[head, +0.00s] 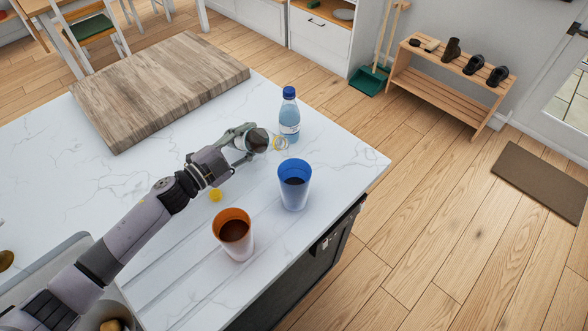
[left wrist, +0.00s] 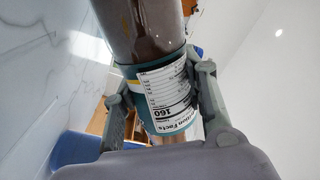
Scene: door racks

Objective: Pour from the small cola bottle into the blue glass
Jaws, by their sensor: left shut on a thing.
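My left gripper (head: 246,141) is shut on the small cola bottle (head: 258,140), which is tipped over to about level above the counter. Its clear, uncapped mouth end points right in the head view, and dark cola shows inside. The left wrist view shows the bottle's label (left wrist: 168,97) between the gripper's fingers (left wrist: 162,100). The blue glass (head: 294,190) stands upright on the counter, below and right of the bottle mouth in the picture, with dark liquid inside. I see no clear stream between them. My right gripper is not in view.
A blue-capped water bottle (head: 289,120) stands close behind the cola bottle's mouth. An orange glass (head: 233,238) with brown liquid stands in front. A yellow cap (head: 215,195) lies on the counter. A wooden board (head: 160,85) lies at the back left. The counter's right edge is near.

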